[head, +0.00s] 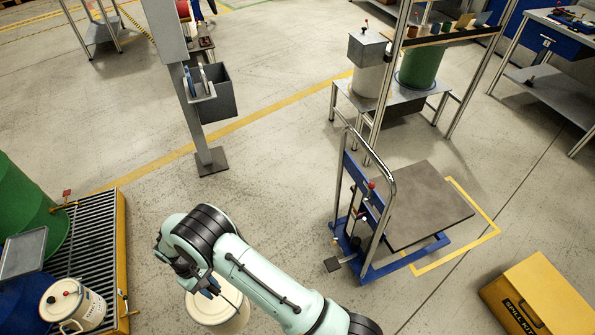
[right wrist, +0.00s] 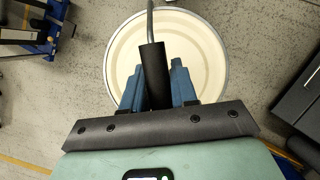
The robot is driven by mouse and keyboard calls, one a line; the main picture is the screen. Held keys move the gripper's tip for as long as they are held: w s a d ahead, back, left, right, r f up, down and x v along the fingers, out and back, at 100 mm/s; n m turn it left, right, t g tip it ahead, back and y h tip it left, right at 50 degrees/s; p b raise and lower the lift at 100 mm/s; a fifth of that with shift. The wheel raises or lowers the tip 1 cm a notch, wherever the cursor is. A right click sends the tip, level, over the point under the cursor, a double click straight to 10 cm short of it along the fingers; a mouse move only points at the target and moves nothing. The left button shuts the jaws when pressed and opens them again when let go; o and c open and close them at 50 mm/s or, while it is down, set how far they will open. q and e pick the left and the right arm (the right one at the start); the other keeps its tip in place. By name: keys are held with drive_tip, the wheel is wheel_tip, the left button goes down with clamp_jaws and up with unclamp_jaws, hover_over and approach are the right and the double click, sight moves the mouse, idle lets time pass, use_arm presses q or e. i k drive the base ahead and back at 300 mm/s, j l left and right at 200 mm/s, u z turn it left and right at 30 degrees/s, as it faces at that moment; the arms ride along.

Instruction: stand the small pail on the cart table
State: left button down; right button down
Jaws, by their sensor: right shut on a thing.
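A round cream pail (head: 214,314) shows at the bottom of the head view, partly hidden by my right arm. In the right wrist view its pale round top (right wrist: 205,50) lies beyond the fingers. My right gripper (head: 211,288) is shut on the black grip (right wrist: 152,75) of its wire handle, above the pail. I cannot tell how high the pail is off the floor. The cart table (head: 430,205) is a flat grey-brown top on a blue lift cart (head: 375,215), bare, to the right of the pail. My left gripper is not in view.
A yellow spill kit box (head: 545,300) stands at the lower right. A post (head: 197,130) with a grey bin stands behind my arm. At left, a grated pallet (head: 97,230) holds drums and a cream can (head: 73,305). Floor between arm and cart is clear.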

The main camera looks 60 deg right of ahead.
sight(426, 192)
drive_tip(key=k+l+z, duration=0.3)
drive_tip(key=k+l, duration=0.2)
drive_tip(key=l, duration=0.2)
drive_tip(key=k+l+z, duration=0.15)
drive_tip(key=l, duration=0.2)
drive_tip(key=k+l+z, duration=0.15)
drive_tip(key=l, duration=0.25)
drive_tip(key=k+l, duration=0.15)
drive_tip(key=l, duration=0.2)
drive_tip(key=k+l, duration=0.35)
drive_tip(key=l, duration=0.3)
drive_tip(key=k+l, duration=0.15)
drive_tip(key=l, duration=0.2)
drive_tip(key=k+l, duration=0.2)
drive_tip(key=l, duration=0.15)
drive_tip(key=k+l, duration=0.15)
drive_tip(key=l, duration=0.15)
drive_tip(key=z, duration=0.05)
